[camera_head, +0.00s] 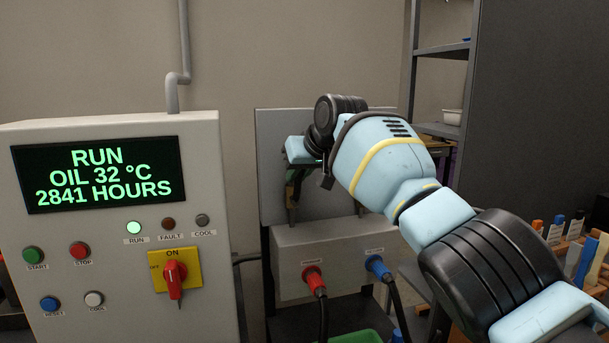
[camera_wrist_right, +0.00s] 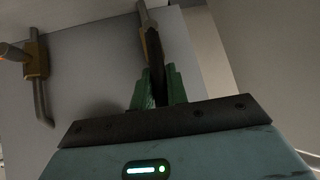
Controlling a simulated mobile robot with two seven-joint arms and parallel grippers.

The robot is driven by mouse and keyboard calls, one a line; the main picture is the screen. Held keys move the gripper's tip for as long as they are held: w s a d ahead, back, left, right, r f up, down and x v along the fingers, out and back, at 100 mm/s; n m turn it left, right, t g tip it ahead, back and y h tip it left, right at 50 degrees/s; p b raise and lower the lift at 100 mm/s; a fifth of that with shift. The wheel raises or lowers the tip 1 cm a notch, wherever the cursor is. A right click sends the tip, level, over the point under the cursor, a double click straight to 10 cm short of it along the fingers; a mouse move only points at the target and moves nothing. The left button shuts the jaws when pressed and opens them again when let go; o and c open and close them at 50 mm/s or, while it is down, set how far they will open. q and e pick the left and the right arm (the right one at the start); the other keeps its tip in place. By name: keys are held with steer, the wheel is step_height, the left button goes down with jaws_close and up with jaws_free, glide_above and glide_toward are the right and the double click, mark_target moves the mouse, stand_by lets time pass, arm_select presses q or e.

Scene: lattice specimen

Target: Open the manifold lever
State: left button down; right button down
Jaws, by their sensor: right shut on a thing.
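In the right wrist view, the green fingers of my right gripper (camera_wrist_right: 158,88) are closed on a dark, flat lever (camera_wrist_right: 154,52). The lever runs up between the fingers to a brass-coloured valve body on a pipe (camera_wrist_right: 147,18). In the head view, my right arm (camera_head: 385,160) reaches in from the right to the grey manifold panel (camera_head: 275,128). The wrist and gripper body hide the held lever there, so how far it is turned cannot be told. A second brass valve (camera_wrist_right: 37,62) with an orange-tipped handle is apart from the gripper, left in the wrist view. My left gripper is out of view.
A control cabinet (camera_head: 110,235) with a lit display and a red switch stands at the left. Below the panel, a grey box (camera_head: 345,262) carries red (camera_head: 314,281) and blue (camera_head: 378,267) cable plugs. A shelf (camera_head: 443,50) stands behind on the right.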

steer(key=shift+a+h, duration=0.3)
steer(key=shift+a, duration=0.1)
steer(key=shift+r+n, duration=0.1)
steer(key=shift+n, duration=0.2)
steer(key=shift+s, duration=0.1)
steer(key=c, duration=1.4)
jaws_free()
